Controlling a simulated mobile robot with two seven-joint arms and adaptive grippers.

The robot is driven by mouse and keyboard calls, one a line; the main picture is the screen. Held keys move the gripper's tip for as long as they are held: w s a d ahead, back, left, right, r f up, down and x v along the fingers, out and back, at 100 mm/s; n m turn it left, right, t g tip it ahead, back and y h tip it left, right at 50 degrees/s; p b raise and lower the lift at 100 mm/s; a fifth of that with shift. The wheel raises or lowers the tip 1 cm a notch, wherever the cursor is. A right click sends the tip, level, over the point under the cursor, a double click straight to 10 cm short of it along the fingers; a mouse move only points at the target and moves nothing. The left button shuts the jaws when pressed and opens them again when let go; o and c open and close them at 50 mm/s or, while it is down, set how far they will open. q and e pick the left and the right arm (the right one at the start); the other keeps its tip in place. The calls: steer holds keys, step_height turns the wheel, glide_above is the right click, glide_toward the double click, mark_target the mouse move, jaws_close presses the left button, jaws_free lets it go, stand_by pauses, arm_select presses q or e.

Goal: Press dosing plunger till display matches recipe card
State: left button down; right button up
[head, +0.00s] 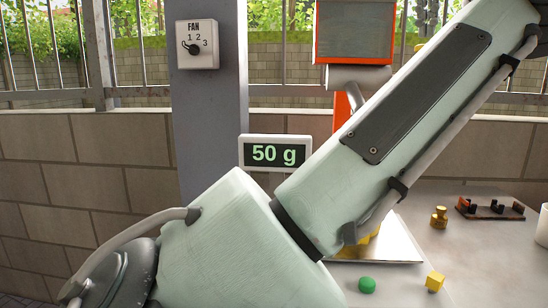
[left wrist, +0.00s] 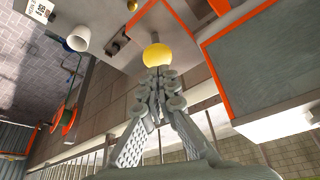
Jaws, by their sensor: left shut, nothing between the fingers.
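The display (head: 275,153) in the head view reads 50 g in green digits. The orange and grey dosing machine (head: 355,32) stands behind my left arm, which crosses the picture and hides part of it. In the left wrist view, my left gripper (left wrist: 158,72) is shut and empty, its fingertips at a round yellow knob (left wrist: 157,55), which seems to be the plunger. I cannot tell whether they touch. A white card (left wrist: 40,9) with dark print, perhaps the recipe card, is at the upper left, too small to read surely. My right gripper is in neither view.
A fan dial (head: 197,44) is on the post. A white cup (left wrist: 77,39) stands nearby.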

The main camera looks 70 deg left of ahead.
arm_select(q)
steer(key=shift+f+b, duration=1.05)
steer(key=shift+f, duration=0.55)
steer(key=shift+r, duration=0.15)
step_height(320, 180, up, 3)
steer(key=p, duration=0.3)
steer(key=shift+p, duration=0.35)
steer(key=shift+r+p, duration=0.35)
steer(key=shift+r, duration=0.85)
stand_by(0.3)
